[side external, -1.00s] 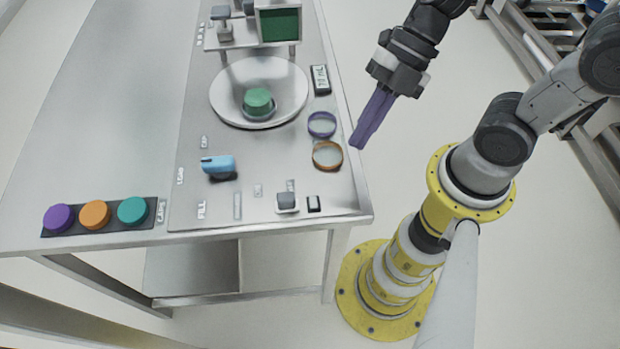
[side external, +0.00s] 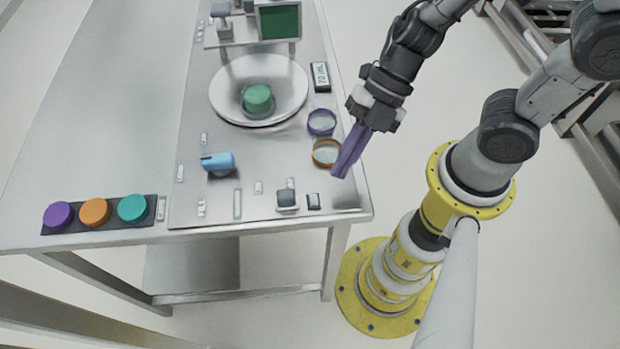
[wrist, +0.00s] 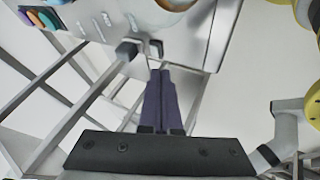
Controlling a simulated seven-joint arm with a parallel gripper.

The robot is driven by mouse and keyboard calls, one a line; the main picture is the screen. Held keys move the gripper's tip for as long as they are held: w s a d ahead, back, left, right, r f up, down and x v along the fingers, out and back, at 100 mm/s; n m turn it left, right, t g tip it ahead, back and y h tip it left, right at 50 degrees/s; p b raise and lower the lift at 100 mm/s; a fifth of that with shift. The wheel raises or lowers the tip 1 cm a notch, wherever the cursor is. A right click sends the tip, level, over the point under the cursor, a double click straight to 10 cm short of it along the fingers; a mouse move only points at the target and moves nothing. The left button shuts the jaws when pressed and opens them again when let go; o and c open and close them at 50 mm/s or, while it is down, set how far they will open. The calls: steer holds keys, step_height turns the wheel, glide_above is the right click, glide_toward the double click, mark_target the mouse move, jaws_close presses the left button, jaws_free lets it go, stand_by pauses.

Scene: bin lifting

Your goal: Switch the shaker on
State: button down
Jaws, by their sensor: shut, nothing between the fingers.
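My gripper (side external: 338,175) has purple fingers, shut and empty. In the side view its tips appear right of and behind the switch; their height is unclear. In the wrist view the fingertips (wrist: 161,72) appear close to the block.
Purple (side external: 321,122) and orange (side external: 327,153) rings lie on the panel near its right edge, close to my fingers. A blue-topped part (side external: 217,162) stands left of them. Purple, orange and teal caps sit in a dark strip (side external: 76,223) at front left. A green screen (side external: 279,23) stands at the back.

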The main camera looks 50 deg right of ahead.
mark_target(279, 189)
steer(key=x, duration=0.4)
steer(key=shift+a+f, duration=0.1)
steer(key=shift+w+a, duration=0.85)
steer(key=shift+w, duration=0.1)
steer(key=shift+w+a, duration=0.45)
steer(key=shift+w+a, duration=1.8)
steer(key=s+d, duration=0.3)
steer(key=shift+s+d, duration=0.1)
steer(key=shift+d, duration=0.05)
steer(key=v, duration=1)
